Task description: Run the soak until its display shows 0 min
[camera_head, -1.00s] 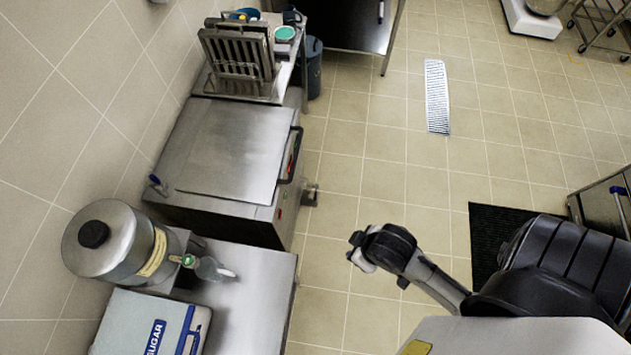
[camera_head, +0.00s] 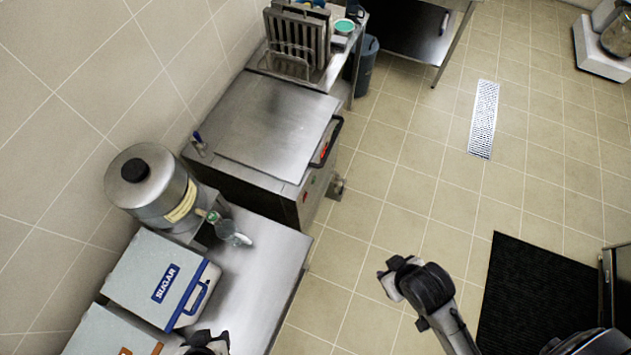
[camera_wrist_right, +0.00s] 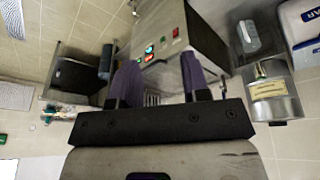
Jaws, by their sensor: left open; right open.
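The soak machine is not labelled in view. A steel machine (camera_head: 270,125) with a flat lid stands against the wall, and its narrow control front shows red marks. In the right wrist view, its control panel (camera_wrist_right: 158,42) shows small green and red lights, too small to read. My right gripper (camera_wrist_right: 158,78) is open and empty, with the panel beyond its fingers. My left gripper (camera_head: 206,342) shows only partly at the bottom edge of the head view, near the sugar box. It is open, apart from the machine.
A black mat (camera_head: 535,295) and a drain grate (camera_head: 484,120) lie on the open tiled floor.

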